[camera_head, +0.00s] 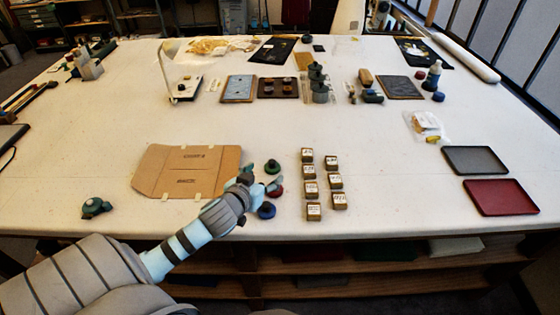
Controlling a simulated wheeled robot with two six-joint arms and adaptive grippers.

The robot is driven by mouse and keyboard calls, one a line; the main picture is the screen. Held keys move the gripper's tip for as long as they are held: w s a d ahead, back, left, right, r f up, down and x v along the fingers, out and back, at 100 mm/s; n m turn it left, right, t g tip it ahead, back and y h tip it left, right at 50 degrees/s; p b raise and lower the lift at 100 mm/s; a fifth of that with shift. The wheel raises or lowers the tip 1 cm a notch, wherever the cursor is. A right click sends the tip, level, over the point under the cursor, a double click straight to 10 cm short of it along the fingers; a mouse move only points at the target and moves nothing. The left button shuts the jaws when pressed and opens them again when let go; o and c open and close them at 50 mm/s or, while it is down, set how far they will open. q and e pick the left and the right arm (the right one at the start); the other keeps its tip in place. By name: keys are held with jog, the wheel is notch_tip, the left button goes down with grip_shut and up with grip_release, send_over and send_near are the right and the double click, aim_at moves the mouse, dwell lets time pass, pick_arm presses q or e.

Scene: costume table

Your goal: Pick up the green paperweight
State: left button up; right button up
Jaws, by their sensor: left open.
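The green paperweight (273,166) is a small dark green round piece on the white table, just right of the flattened cardboard. A red paperweight (277,191) and a blue paperweight (266,210) sit in a rough column nearer the front edge. My left gripper (262,176) is open and empty, with its fingers just left of and in front of the green paperweight. The gripper partly covers the red one. Whether the fingers touch the green one I cannot tell. My right gripper is not in view.
Flattened cardboard (187,171) lies left of the gripper. Several small labelled boxes (309,188) stand in two columns to the right. A dark green object (96,207) lies at the front left. A grey tray (475,160) and red tray (500,197) are far right. The table middle is clear.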

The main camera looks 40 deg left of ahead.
aim_at(271, 163)
pick_arm(q)
jog(key=w+a, duration=0.1)
jog(key=w+f, duration=0.1)
jog(key=w+a+f+b, duration=0.1)
jog(key=shift+w+a, duration=0.35)
jog(key=shift+w, duration=0.05)
jog(key=x, duration=0.4)
jog(key=b+x, duration=0.1)
jog(key=x, duration=0.1)
jog(key=shift+s+a+f, duration=0.1)
jog(key=shift+a+f, duration=0.1)
jog(key=shift+f, duration=0.15)
jog(key=shift+s+r, duration=0.25)
jog(key=shift+c, duration=1.3)
grip_shut()
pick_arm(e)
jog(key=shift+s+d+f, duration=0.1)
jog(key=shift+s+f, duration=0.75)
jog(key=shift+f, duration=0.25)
